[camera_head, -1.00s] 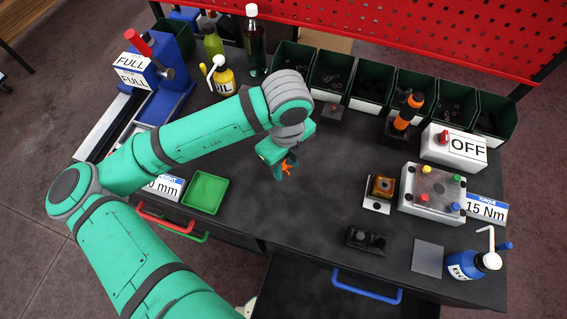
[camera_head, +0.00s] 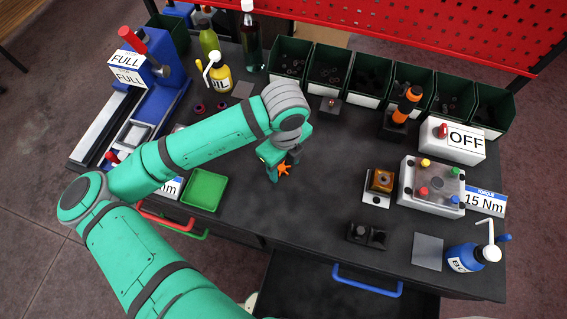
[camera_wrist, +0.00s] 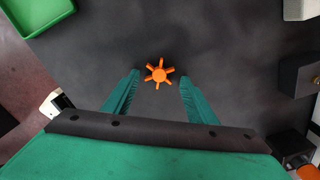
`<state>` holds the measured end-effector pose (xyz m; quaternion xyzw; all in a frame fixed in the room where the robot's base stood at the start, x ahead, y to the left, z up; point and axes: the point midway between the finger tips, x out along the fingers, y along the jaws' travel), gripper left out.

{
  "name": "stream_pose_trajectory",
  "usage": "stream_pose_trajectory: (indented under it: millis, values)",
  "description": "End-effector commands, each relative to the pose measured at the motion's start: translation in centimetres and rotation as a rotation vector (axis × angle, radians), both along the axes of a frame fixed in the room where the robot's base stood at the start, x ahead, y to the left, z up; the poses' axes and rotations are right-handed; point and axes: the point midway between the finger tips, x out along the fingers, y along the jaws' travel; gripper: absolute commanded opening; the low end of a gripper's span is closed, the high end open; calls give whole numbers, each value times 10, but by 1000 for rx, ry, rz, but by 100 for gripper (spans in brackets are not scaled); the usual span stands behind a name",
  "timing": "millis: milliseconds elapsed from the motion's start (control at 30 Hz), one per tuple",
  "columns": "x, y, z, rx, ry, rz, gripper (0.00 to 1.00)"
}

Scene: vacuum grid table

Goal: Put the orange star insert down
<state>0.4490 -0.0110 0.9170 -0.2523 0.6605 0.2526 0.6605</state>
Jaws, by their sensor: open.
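The orange star insert (camera_wrist: 159,73) is a small star with several short arms. In the wrist view it lies flat on the dark table top, between and just beyond the tips of my gripper (camera_wrist: 159,80). The two green fingers stand apart with a gap on each side of the insert. In the head view the orange star insert (camera_head: 284,169) shows beside my gripper (camera_head: 281,168), over the dark table. The head view does not show the contact with the table clearly.
A green tray (camera_head: 205,190) lies to the left of my gripper. A brown block on a white plate (camera_head: 380,183) and a grey box with coloured knobs (camera_head: 433,184) stand to the right. Dark bins (camera_head: 328,72) line the back. The table's middle is clear.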

Motion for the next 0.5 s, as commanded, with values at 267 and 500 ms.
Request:
stream_pose_trajectory:
  millis: [267, 500]
  values:
    - [1, 4, 17, 1, -3, 7, 52]
    - [1, 6, 65, 3, -4, 10, 52]
